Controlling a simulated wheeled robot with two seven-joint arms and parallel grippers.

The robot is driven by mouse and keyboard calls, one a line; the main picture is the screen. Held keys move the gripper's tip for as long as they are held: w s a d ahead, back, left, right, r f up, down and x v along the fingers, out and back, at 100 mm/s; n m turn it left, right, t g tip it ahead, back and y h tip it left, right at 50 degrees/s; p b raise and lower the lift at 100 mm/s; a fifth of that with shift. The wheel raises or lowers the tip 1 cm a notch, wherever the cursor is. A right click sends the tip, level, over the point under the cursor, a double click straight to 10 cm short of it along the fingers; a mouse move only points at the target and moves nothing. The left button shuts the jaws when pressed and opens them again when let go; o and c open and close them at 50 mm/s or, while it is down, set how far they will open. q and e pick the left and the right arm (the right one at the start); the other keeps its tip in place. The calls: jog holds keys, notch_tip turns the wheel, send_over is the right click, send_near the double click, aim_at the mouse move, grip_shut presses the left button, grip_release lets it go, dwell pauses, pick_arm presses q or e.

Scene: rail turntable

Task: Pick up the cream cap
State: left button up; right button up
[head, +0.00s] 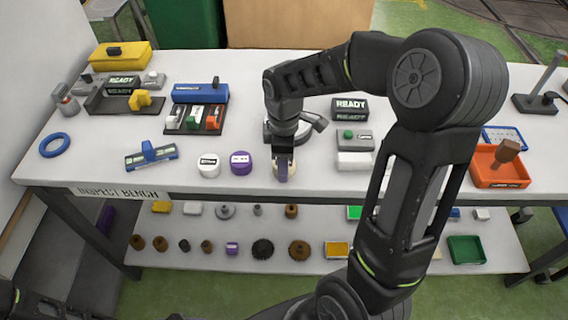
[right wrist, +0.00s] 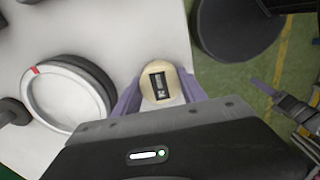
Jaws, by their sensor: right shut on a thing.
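The cream cap (right wrist: 158,78) is a small round piece with a dark label on its top. In the right wrist view it sits between the two purple-grey fingers of my right gripper (right wrist: 160,98), which is shut on it. In the head view my right gripper (head: 283,172) points down at the front of the bench, and the cap (head: 292,172) shows only in part around the near finger. I cannot tell whether the cap touches the bench top. My left gripper is not in view.
A purple cap (head: 241,163) and a white cap (head: 209,165) stand just left of the gripper. A grey block with a green button (head: 355,140) is to the right, and an orange tray (head: 499,166) is farther right. The bench's front edge (head: 320,194) is close.

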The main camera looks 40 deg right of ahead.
notch_tip(320, 180, up, 10)
jog(key=shift+r+b, duration=0.1)
jog(key=shift+b, duration=0.35)
dwell(0.5)
